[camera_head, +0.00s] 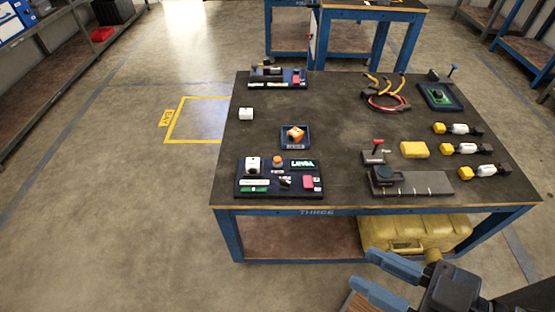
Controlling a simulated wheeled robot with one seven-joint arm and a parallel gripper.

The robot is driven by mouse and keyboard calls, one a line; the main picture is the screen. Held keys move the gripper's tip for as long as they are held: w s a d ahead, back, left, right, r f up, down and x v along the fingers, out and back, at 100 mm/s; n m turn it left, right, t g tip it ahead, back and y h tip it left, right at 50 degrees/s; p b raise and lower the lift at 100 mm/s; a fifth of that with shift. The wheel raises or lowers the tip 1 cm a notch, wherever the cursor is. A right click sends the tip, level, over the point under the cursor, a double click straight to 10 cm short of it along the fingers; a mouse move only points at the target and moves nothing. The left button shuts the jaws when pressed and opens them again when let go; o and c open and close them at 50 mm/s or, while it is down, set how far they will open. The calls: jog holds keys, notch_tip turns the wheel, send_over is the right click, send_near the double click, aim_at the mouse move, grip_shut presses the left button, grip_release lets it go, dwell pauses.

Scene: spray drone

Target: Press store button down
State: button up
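A dark control panel (280,190) lies at the front left of the table. It carries a white cube (253,165), a small orange knob or button (277,160), a lit screen (304,163), a pink-red block or button (308,182), a small black part (285,181) and several labels. The labels are too small to read, so I cannot tell which part is the store button. My gripper (361,268) is at the bottom right, in front of the table and apart from the panel. Its two blue fingers are spread, with nothing between them.
The dark table (345,130) also bears an orange cube in a tray (295,135), another panel (277,78), cables (387,102), a lever device (374,156) and several yellow-white parts. A yellow case (415,232) sits on the lower shelf. The floor at left is clear.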

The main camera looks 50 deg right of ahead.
jog(key=shift+c, duration=0.4)
